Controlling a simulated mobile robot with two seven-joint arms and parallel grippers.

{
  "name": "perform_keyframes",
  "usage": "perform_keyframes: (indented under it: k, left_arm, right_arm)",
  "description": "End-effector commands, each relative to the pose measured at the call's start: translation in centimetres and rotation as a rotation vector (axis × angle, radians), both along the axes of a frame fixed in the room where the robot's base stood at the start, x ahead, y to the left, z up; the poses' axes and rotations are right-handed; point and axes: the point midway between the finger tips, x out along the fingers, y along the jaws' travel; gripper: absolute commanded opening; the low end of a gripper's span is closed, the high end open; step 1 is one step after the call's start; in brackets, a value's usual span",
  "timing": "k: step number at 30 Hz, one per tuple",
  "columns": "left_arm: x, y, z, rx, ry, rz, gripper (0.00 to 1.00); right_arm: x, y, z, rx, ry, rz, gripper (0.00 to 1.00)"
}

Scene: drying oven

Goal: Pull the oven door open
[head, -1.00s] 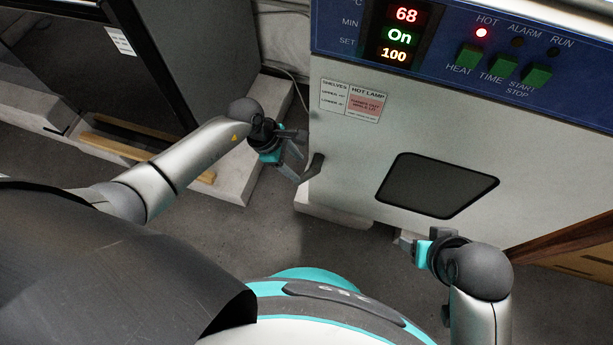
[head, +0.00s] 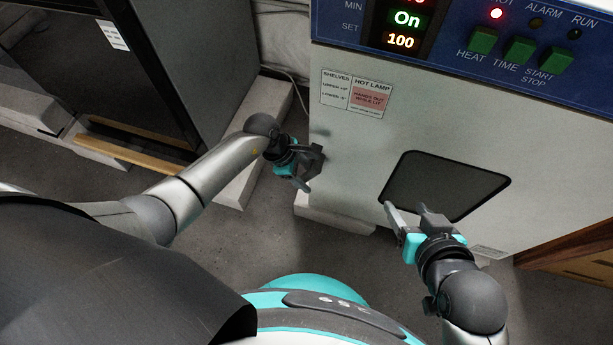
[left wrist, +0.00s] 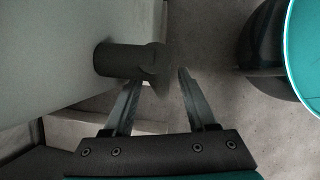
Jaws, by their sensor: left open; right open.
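The oven door (head: 350,140) is a pale panel with a dark window (head: 443,185), and it looks shut. Its dark handle (head: 316,160) sticks out near the door's left edge. My left gripper (head: 303,170) is open right at the handle. In the left wrist view, the handle (left wrist: 120,60) lies just beyond the open fingertips (left wrist: 160,77), closer to the left finger. I cannot tell whether they touch. My right gripper (head: 405,207) is open and empty in front of the window's lower edge.
A blue control panel (head: 450,50) with lit displays and green buttons is above the door. A dark cabinet (head: 190,60) stands at left on pale blocks. A wooden piece (head: 570,245) is at lower right. Grey floor (head: 340,250) is clear before the oven.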

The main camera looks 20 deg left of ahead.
Motion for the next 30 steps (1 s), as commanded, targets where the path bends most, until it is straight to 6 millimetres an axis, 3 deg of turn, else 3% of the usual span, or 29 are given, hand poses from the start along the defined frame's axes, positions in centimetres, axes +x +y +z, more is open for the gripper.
perform_keyframes:
  k: [17, 30]
  left_arm:
    - [0.1, -0.24, -0.57, 0.0, 0.0, 0.0, 0.57]
    - [0.09, -0.24, -0.58, 0.0, 0.0, 0.0, 0.07]
  right_arm:
    - [0.48, 0.85, 0.09, 0.033, -0.063, 0.009, 0.59]
    - [0.47, 0.82, 0.06, 0.032, -0.062, 0.008, 0.59]
